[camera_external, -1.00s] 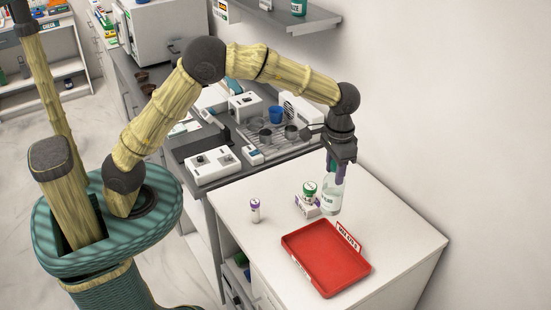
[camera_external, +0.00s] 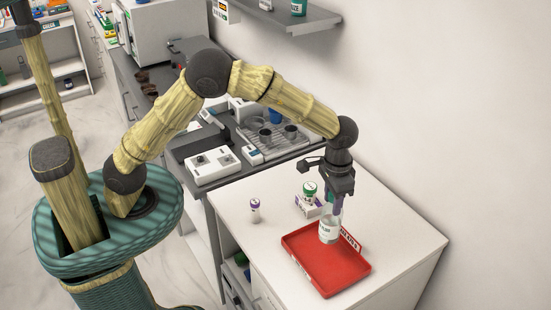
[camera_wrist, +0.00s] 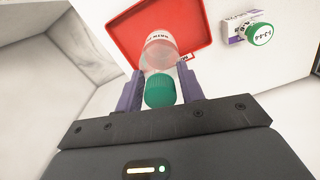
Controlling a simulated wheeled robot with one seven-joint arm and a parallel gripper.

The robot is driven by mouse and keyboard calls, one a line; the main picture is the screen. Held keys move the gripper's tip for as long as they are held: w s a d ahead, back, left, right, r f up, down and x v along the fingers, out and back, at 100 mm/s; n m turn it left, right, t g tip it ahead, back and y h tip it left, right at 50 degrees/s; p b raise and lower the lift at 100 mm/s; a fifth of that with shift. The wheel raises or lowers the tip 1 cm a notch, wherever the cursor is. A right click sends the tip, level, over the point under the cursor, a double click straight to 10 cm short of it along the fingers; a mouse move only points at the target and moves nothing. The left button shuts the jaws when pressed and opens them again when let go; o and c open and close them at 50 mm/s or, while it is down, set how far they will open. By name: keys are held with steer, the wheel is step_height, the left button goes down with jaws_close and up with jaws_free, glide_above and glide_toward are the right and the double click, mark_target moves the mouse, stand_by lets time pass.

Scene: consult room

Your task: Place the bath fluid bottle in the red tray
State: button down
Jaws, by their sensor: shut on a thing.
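The bath fluid bottle (camera_external: 328,230) is clear with a white label, and its green cap (camera_wrist: 160,90) shows in the wrist view. My gripper (camera_external: 337,205) is shut on the bottle near its cap, with a purple finger on each side. The bottle is upright over the back part of the red tray (camera_external: 325,273). I cannot tell whether its base touches the tray floor. The tray also shows beyond the bottle in the wrist view (camera_wrist: 133,33). It holds nothing else that I can see.
A green-capped bottle (camera_external: 309,189) and a small white box (camera_external: 311,208) stand behind the tray. A purple-capped vial (camera_external: 255,210) stands to its left. The white counter (camera_external: 400,240) is clear on the right, up to the wall.

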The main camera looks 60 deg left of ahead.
mark_target(330, 215)
steer(key=shift+s+f+p, duration=0.1)
steer(key=shift+f+p, duration=0.65)
steer(key=shift+f, duration=2)
steer(key=shift+f+p, duration=0.6)
steer(key=shift+f, duration=1.3)
steer(key=shift+f, duration=0.1)
steer(key=c, duration=0.9)
jaws_free()
